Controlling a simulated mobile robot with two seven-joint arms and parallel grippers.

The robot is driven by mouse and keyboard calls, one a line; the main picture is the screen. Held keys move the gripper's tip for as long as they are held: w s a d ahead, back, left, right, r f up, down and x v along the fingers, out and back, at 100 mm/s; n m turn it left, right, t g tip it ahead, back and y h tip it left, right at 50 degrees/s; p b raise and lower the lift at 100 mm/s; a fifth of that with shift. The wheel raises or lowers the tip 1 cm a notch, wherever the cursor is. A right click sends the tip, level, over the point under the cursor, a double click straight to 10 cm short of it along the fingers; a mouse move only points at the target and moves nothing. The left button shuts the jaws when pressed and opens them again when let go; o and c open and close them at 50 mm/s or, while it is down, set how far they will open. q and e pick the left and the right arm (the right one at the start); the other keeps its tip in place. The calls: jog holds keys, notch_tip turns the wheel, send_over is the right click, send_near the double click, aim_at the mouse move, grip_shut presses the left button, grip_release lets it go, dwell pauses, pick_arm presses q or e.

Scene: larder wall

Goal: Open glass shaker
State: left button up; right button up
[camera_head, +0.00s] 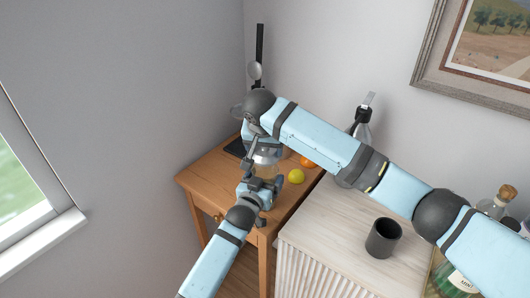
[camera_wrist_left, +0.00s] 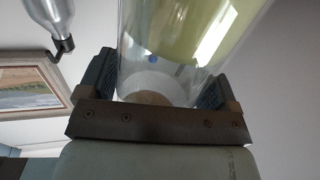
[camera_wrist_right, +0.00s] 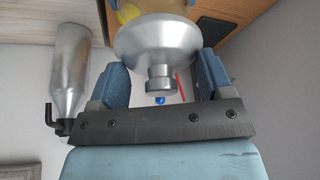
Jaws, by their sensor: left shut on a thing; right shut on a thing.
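The glass shaker has a clear glass body, which shows large in the left wrist view (camera_wrist_left: 185,35), and a silver domed metal top with a small cap (camera_wrist_right: 155,42), seen in the right wrist view. My left gripper (camera_wrist_left: 158,78) is shut on the glass body, one finger on each side. My right gripper (camera_wrist_right: 160,68) is shut on the metal top. In the head view my left gripper (camera_head: 260,186) is below the shaker (camera_head: 266,158) and my right arm partly hides it. I cannot tell whether top and body are joined.
A lemon (camera_head: 296,177) and an orange (camera_head: 307,162) lie on the small wooden table (camera_head: 208,176). A silver siphon bottle (camera_head: 363,132) and a black cup (camera_head: 383,238) stand on the pale cabinet (camera_head: 335,225). Bottles (camera_head: 456,281) stand at the right. Walls are close behind.

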pick_arm(q)
jog(key=o, duration=1.1)
jog(key=shift+f, duration=0.1)
jog(key=shift+s, duration=0.1)
